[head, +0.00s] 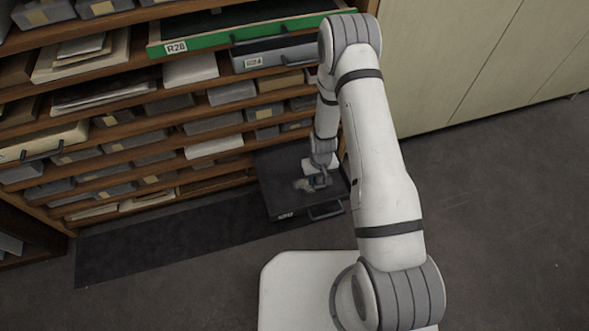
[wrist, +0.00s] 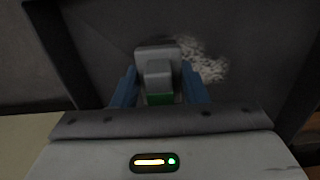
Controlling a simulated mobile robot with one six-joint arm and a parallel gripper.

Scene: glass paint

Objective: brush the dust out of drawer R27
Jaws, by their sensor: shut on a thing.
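A dark drawer (head: 275,180) is pulled out low at the shelf, with a front handle and a small label too small to read. A pale speckled dust patch (wrist: 203,60) lies on its dark floor; in the head view a greyish smudge (head: 303,184) shows beside my gripper. My gripper (head: 320,181) is down inside the drawer. In the wrist view its blue fingers (wrist: 160,85) are shut on a grey block-like tool with a green part, likely the brush (wrist: 158,55). The dust lies just right of the tool's far end. Its bristles are hidden.
A green-fronted drawer labelled R28 (head: 245,33) stands open high above. A grey drawer (head: 275,55) sticks out below it. A cream drawer front (head: 42,145) juts out at the left. A dark mat (head: 170,238) lies before the shelf; pale cabinets (head: 470,60) stand right. The floor at right is clear.

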